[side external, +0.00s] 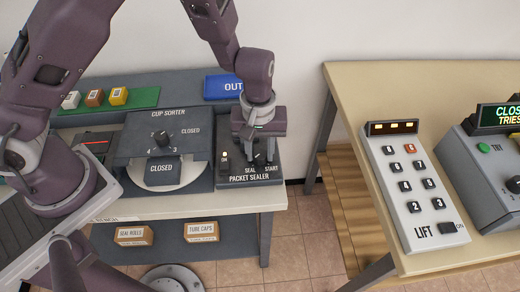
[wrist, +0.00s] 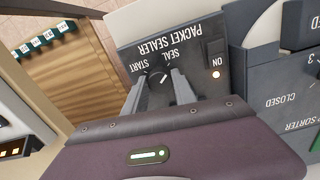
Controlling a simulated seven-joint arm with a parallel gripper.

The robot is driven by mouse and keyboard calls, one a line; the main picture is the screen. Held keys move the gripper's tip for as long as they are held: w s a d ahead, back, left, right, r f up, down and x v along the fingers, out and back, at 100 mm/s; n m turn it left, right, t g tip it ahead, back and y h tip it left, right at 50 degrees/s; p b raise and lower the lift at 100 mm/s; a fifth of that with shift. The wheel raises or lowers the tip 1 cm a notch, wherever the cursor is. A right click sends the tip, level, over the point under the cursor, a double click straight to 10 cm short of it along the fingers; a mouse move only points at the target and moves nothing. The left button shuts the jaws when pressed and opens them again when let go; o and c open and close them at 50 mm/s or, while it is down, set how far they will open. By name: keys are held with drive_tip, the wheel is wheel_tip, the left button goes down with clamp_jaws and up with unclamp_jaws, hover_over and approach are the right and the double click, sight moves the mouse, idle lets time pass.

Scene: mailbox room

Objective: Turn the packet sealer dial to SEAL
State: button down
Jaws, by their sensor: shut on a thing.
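The packet sealer (side external: 235,180) is a dark panel at the right end of the left bench, labelled SEAL, START and ON. Its black dial (wrist: 159,90) sits between the fingers of my gripper (wrist: 158,97) in the wrist view. A white mark on the dial slants toward the SEAL lettering (wrist: 170,57); I cannot tell if it lines up exactly. The START lettering (wrist: 138,65) is beside it. In the side view my gripper (side external: 258,156) comes down from above and is shut on the dial, which it partly hides. A small lamp (wrist: 217,74) glows by ON.
The cup sorter (side external: 135,150) with its own knob stands left of the sealer. A blue OUT box (side external: 223,86) is behind. The right table (side external: 350,95) holds a LIFT keypad (side external: 415,185) and a grey console (side external: 485,170). A gap of floor separates bench and table.

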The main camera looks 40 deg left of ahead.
sight(259, 154)
drive_tip(key=c, duration=1)
unclamp_jaws()
wheel_tip(259, 154, up, 7)
drive_tip(key=shift+r, duration=0.1)
drive_tip(key=s+a+r+m+t+h, duration=0.1)
drive_tip(key=s+a+r+m, duration=0.2)
drive_tip(key=r, duration=0.5)
drive_tip(key=s+a+r+m+t+h, duration=0.1)
drive_tip(key=s+a+r, duration=0.3)
drive_tip(key=r, duration=0.5)
drive_tip(key=s+a+r+m+t, duration=0.1)
drive_tip(key=s+a, duration=0.1)
drive_tip(key=s, duration=0.2)
drive_tip(key=s+a+r+m+t+y, duration=0.1)
drive_tip(key=s, duration=0.3)
drive_tip(key=s+a+r+m+t+y, duration=0.1)
drive_tip(key=s+a, duration=0.1)
drive_tip(key=s, duration=0.3)
drive_tip(key=shift+a+r+m, duration=0.3)
drive_tip(key=shift+m, duration=0.1)
